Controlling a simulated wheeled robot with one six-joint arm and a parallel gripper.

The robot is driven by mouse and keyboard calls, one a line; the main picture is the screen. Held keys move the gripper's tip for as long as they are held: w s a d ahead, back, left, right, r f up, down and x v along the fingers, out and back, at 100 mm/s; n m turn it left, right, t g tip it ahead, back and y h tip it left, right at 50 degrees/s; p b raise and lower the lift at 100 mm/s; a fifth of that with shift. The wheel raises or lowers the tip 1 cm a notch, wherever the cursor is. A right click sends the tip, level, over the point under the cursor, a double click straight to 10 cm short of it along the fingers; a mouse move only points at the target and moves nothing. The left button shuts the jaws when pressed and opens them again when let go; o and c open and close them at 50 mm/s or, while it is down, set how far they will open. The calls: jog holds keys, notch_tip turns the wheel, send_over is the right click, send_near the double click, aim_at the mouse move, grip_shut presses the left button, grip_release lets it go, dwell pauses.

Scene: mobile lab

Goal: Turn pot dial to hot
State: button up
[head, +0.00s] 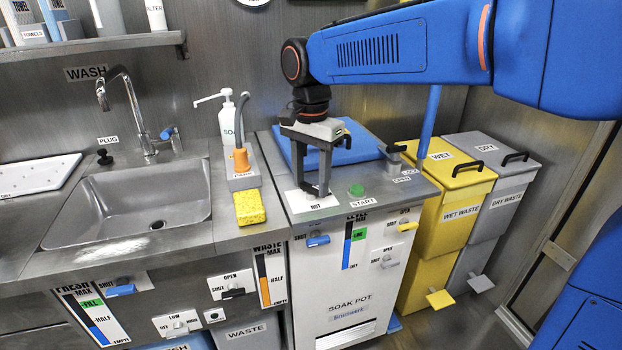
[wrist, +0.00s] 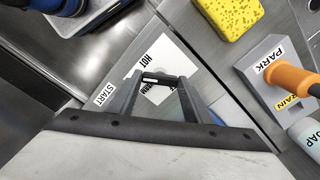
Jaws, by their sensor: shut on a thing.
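The soak pot (head: 343,282) is a white-fronted unit with a metal top. A white dial plate (head: 315,204) marked HOT lies at the top's front left corner. It also shows in the wrist view (wrist: 163,55), with HOT and a partly covered second word. My gripper (head: 313,190) points down over the plate. In the wrist view my gripper (wrist: 158,80) has its fingers on either side of the small black dial (wrist: 158,77) and is shut on it. The dial's pointing direction is unclear. In the head view the fingers hide the dial.
A green START button (head: 356,190) sits right of the plate. A blue lid (head: 345,146) lies behind. Left are a yellow sponge (head: 250,208) and an orange-handled tool in the PARK holder (head: 243,181). Yellow (head: 440,212) and grey (head: 490,207) waste bins stand right.

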aim_at(311, 185)
jog(key=m, duration=0.7)
dwell(0.6)
jog(key=o, duration=1.1)
jog(key=shift+c, duration=0.2)
jog(key=shift+r, duration=0.1)
notch_tip(311, 185, up, 17)
jog(key=shift+r, duration=0.15)
